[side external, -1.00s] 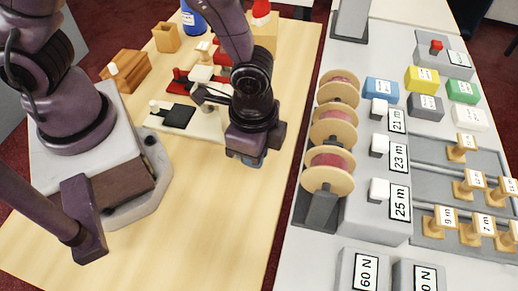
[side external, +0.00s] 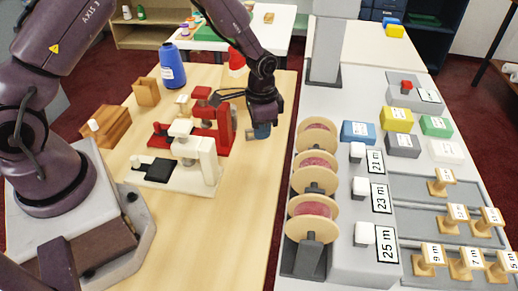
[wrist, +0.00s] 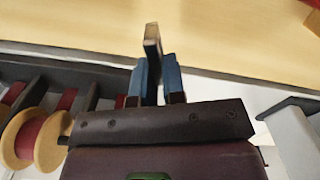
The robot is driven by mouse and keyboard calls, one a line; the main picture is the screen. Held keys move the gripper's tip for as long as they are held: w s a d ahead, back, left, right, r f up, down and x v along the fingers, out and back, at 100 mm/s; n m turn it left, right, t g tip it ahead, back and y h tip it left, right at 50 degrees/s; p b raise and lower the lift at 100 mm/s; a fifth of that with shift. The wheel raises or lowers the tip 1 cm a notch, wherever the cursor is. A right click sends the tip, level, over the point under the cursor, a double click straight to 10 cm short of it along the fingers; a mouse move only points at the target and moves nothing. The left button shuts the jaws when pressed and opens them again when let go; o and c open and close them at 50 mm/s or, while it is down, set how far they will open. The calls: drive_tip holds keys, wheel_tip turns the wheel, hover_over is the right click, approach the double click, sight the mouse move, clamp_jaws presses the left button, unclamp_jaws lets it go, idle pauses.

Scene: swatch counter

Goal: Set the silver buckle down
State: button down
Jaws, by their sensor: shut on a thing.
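My gripper (side external: 262,132) hangs over the right part of the wooden table, to the right of the red press. In the wrist view its blue fingers (wrist: 156,80) are closed on a thin, flat piece (wrist: 152,48), seen nearly edge-on. The piece shows a dark face and a paler edge and sticks out past the fingertips. It is probably the silver buckle, but its shape and colour do not show clearly.
A white press (side external: 207,165) and a red press (side external: 222,118) stand left of my gripper. A blue thread cone (side external: 172,68) and wooden blocks (side external: 108,128) stand farther left. Ribbon spools (side external: 313,175) line the grey counter at right. The table's front right is clear.

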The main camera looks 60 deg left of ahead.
drive_tip(key=shift+f, duration=2.95)
drive_tip(key=shift+f, duration=0.15)
drive_tip(key=c, duration=1.2)
unclamp_jaws()
wheel_tip(320, 180, up, 13)
drive_tip(key=shift+s+r, duration=0.1)
wheel_tip(320, 180, up, 9)
drive_tip(key=n+t, duration=0.1)
drive_tip(key=t, duration=0.1)
hover_over(261, 156)
drive_tip(key=s, duration=0.3)
drive_tip(key=s+r+n+t, duration=0.1)
drive_tip(key=s+r, duration=0.5)
drive_tip(key=s, duration=0.3)
drive_tip(key=s+r+n+t, duration=0.2)
drive_tip(key=s+r, duration=0.4)
drive_tip(key=s, duration=0.4)
drive_tip(key=shift+d+n+t, duration=0.25)
drive_tip(key=shift+n+t, duration=0.05)
